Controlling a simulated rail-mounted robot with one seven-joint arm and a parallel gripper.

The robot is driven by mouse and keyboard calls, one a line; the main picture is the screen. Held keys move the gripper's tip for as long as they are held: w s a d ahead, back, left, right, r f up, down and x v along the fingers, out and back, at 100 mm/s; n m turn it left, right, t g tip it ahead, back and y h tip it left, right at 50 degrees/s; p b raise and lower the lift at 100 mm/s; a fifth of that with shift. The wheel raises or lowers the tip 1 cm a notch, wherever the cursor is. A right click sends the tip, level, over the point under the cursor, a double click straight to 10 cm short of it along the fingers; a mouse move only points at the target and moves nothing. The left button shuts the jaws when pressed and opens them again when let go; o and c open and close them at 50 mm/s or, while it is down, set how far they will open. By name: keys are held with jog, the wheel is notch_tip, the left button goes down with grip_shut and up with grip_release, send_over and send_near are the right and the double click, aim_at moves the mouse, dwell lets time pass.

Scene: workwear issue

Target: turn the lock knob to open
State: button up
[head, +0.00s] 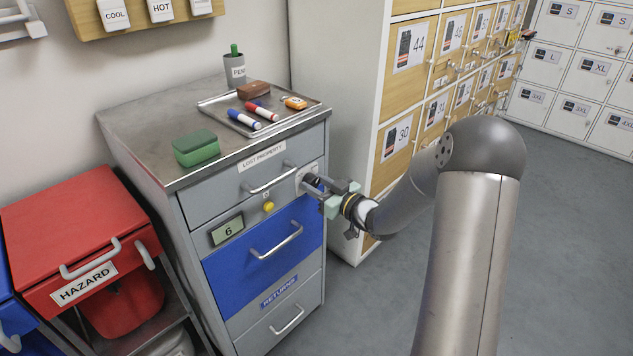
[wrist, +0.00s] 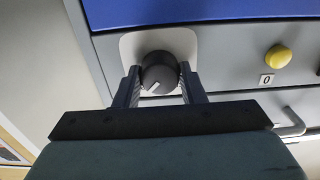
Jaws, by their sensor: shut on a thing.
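The lock knob (wrist: 158,74) is a dark round knob with a white pointer mark, set on a pale plate (wrist: 130,47) on the drawer cabinet's front. In the wrist view the mark slants towards the lower left. My gripper (wrist: 160,84) is shut on the knob, one finger on each side of it. In the head view my gripper (head: 325,193) reaches the right part of the cabinet front, and the knob (head: 312,180) is partly hidden by the fingers. A yellow button (head: 268,207) sits left of it; a small label with 0 (wrist: 266,80) shows beside the button.
The grey cabinet has a "LOST PROPERTY" drawer (head: 230,195), a blue drawer (head: 240,271) and a display reading 6 (head: 227,230). A tray (head: 215,107) with markers and a green box (head: 196,148) are on top. A locker (head: 350,90) stands close right.

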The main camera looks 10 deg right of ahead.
dwell(0.4)
jog(key=o, duration=1)
jog(key=p+v, duration=0.1)
jog(key=v, duration=1.6)
jog(key=shift+s+d+p, duration=0.2)
jog(key=shift+d+p, duration=0.05)
jog(key=shift+p, duration=0.1)
jog(key=shift+w, duration=0.1)
